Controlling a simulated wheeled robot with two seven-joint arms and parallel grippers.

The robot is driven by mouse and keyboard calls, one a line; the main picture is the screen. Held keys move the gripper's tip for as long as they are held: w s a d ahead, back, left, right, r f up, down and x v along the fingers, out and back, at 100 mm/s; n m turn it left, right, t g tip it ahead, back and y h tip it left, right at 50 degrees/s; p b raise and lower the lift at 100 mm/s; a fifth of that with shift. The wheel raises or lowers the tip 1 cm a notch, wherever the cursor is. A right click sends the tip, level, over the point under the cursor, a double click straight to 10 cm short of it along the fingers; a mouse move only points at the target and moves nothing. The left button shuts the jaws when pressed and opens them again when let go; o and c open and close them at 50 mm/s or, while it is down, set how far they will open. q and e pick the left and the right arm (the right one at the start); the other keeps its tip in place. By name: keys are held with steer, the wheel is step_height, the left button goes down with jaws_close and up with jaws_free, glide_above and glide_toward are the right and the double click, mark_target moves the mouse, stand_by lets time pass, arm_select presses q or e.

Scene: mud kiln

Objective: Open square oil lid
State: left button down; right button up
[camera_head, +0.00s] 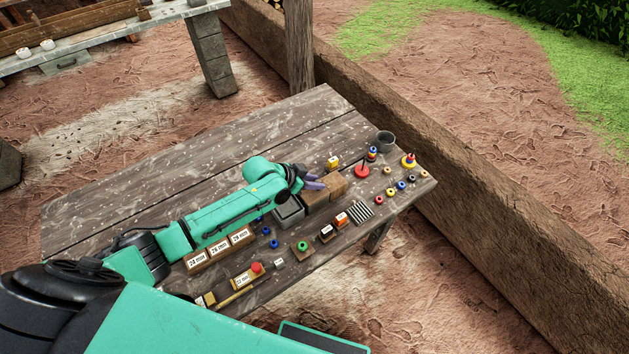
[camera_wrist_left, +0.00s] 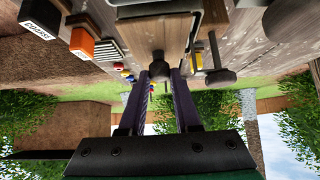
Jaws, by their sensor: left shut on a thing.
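My left gripper (camera_head: 313,182) is over two brown wooden box-shaped things (camera_head: 316,199) on the table. A grey square open-topped container (camera_head: 288,210) stands directly beside them. In the left wrist view the two dark purple fingers (camera_wrist_left: 163,85) are on either side of a dark round knob (camera_wrist_left: 158,65) and shut on it. The knob sits on a square wooden lid (camera_wrist_left: 155,35). Whether the lid is seated or raised cannot be told. A second dark knob (camera_wrist_left: 217,72) stands to the right in that view. My right gripper is not in view.
Labelled wooden blocks (camera_head: 220,249), a striped block (camera_head: 360,212), an orange block (camera_head: 341,220) and several small coloured rings lie along the near side of the table (camera_head: 120,210). A dark cup (camera_head: 385,141) stands at the far right. The table's back left is clear.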

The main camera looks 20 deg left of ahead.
arm_select(q)
steer(key=shift+w, duration=0.15)
stand_by(0.8)
steer(key=w+d+b, duration=0.2)
steer(key=w, duration=0.1)
steer(key=w+d+b, duration=0.2)
steer(key=d+b, duration=0.1)
steer(key=shift+w+f, duration=0.15)
steer(key=shift+w, duration=0.25)
steer(key=shift+w+d, duration=0.15)
steer(key=shift+w, duration=0.05)
steer(key=shift+s+r, duration=0.1)
steer(key=shift+r, duration=0.15)
steer(key=c, duration=0.6)
jaws_free()
step_height(320, 180, up, 10)
steer(key=f, duration=0.1)
glide_above(309, 193)
steer(key=shift+s+r+b, duration=0.15)
steer(key=shift+r+b, duration=0.25)
steer(key=shift+r, duration=0.2)
